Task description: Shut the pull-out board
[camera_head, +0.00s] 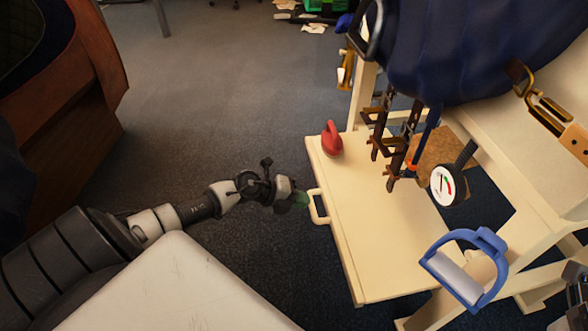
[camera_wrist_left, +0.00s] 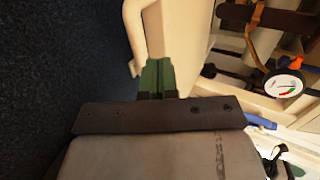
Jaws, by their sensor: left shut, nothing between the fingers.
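The pull-out board (camera_head: 375,235) is cream and stands pulled out from the wooden saddle stand. Its cream loop handle (camera_head: 318,206) is on the board's left edge, and it shows in the left wrist view (camera_wrist_left: 134,40). My left gripper (camera_head: 303,199) is shut and empty, its green fingertips right beside the handle. In the left wrist view the shut green fingers (camera_wrist_left: 157,75) are close to the handle and board edge; I cannot tell whether they touch. A grey and black mechanism at the head view's right edge may be my right gripper, but its fingers are not clear.
A red weight-like object (camera_head: 332,140) sits on the board's far corner. Dark floor is clear left of the board.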

